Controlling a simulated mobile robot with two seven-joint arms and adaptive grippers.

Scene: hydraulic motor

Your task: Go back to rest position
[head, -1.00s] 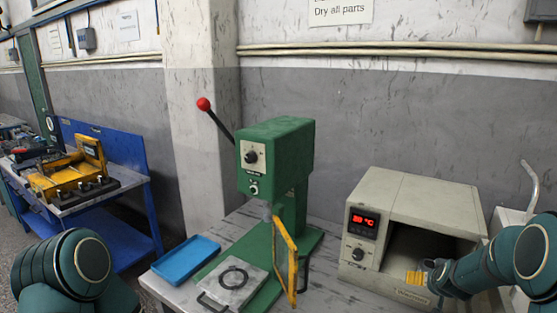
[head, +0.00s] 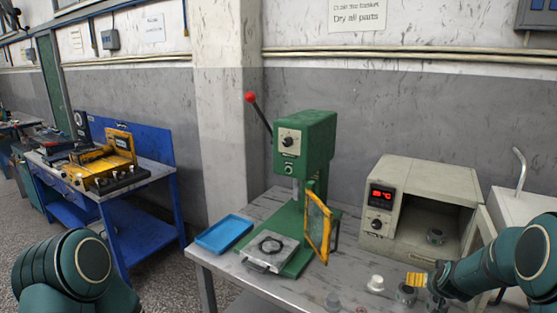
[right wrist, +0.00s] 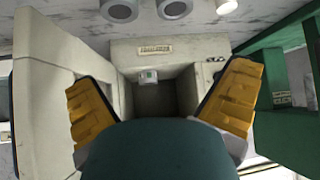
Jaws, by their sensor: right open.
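My right gripper (head: 417,280) is in front of the oven at the right of the head view, above the table's front part. In the right wrist view its two yellow fingers (right wrist: 162,85) are spread wide with nothing between them. The beige oven (head: 414,210) stands with its door open, and a small grey metal part (head: 436,237) sits inside; this part also shows in the right wrist view (right wrist: 148,77). My left arm is at the lower left of the head view; its gripper is out of sight.
The green press (head: 306,145) with its yellow guard stands mid-table. A blue tray (head: 224,234) lies at its left. Several small parts, including a white one (head: 375,284), stand near the table's front edge. A blue workbench (head: 130,190) is further left.

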